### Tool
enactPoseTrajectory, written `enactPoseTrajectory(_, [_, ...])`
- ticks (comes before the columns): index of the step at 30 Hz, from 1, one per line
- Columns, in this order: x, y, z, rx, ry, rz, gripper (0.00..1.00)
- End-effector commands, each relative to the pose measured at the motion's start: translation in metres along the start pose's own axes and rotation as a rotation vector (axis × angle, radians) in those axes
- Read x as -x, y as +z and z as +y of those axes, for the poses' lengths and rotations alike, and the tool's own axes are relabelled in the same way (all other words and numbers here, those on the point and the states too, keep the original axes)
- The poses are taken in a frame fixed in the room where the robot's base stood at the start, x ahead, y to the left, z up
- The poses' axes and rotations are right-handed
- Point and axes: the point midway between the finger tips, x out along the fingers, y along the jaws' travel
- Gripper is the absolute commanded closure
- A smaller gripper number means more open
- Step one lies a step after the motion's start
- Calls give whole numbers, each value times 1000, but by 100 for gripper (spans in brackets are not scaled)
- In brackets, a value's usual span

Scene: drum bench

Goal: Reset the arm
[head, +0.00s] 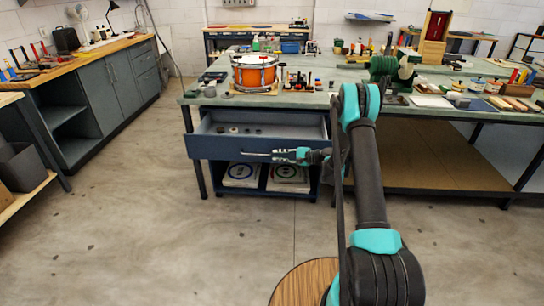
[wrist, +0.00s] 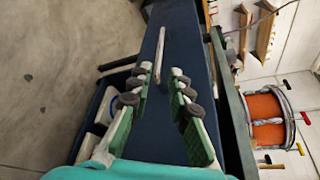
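My gripper (head: 278,156) is in front of the blue drawer (head: 222,147) under the bench. In the wrist view my gripper (wrist: 162,74) has its two green-padded fingers spread apart, with nothing held. The drawer's silver bar handle (wrist: 160,48) lies ahead, its near end seen between the fingertips with a gap on each side. I cannot tell how deep the handle sits between them. The drawer is pulled out and holds several small dark round items (head: 234,130). My arm reaches forward from the lower right.
An orange drum (head: 254,72) stands on the bench top (head: 330,98) above the drawer; it also shows in the wrist view (wrist: 268,115). Boxes with round marks (head: 241,174) sit on the shelf below the drawer. The concrete floor (head: 150,200) to the left is clear.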

Motion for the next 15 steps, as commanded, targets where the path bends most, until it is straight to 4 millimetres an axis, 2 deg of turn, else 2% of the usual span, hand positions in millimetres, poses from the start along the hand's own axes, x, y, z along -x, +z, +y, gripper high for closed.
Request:
enactPoseTrajectory(11, [4, 0, 0, 0, 0, 0, 81])
enactPoseTrajectory(15, [8, 6, -5, 18, 17, 13, 81])
